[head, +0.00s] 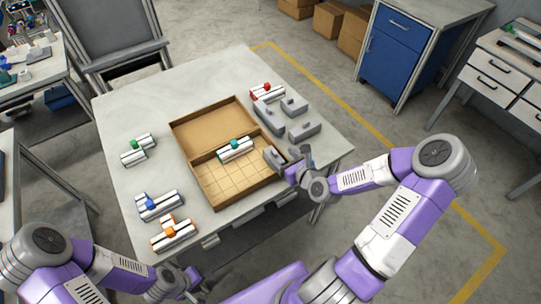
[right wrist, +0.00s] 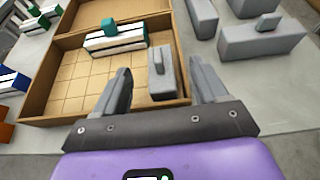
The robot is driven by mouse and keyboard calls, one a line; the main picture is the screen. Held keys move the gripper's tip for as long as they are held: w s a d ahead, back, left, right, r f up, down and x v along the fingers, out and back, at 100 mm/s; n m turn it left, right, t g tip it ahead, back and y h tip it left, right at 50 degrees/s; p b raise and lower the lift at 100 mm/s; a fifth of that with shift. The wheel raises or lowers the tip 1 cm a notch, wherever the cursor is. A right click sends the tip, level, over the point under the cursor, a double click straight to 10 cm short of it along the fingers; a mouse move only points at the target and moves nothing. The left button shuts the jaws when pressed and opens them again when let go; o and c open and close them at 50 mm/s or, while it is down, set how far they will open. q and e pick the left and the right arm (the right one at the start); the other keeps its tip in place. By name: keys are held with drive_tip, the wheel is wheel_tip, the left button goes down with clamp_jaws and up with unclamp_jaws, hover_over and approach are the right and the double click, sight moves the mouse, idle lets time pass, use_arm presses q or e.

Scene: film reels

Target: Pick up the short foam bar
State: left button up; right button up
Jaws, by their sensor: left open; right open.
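A short grey foam bar (right wrist: 161,84) with a small grip on top stands in the right corner of the cardboard box's front compartment, by the right wall. In the head view this bar (head: 273,158) is partly beside my right gripper (head: 296,166). My right gripper (right wrist: 163,90) is open, with its fingers to either side of the bar in the wrist view; I see no contact. Several other grey foam bars (head: 304,130) stand on the table right of the box. My left gripper (head: 185,284) is open and empty off the table's front edge.
The open box (head: 184,168) has two compartments; the front one also holds a white block with a teal knob (head: 235,148). White blocks with green (head: 139,150), blue (head: 158,205), orange (head: 173,233) and red (head: 267,92) knobs lie on the table (head: 120,110).

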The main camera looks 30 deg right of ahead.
sight(275, 152)
drive_tip(key=shift+b+x, duration=0.5)
drive_tip(key=shift+x, duration=0.65)
drive_tip(key=shift+b+x, duration=0.75)
drive_tip(key=shift+x, duration=1.6)
drive_tip(key=shift+a, duration=0.1)
drive_tip(key=shift+r, duration=0.1)
drive_tip(key=shift+c, duration=0.3)
drive_tip(key=c, duration=1.1)
drive_tip(key=shift+o, duration=0.2)
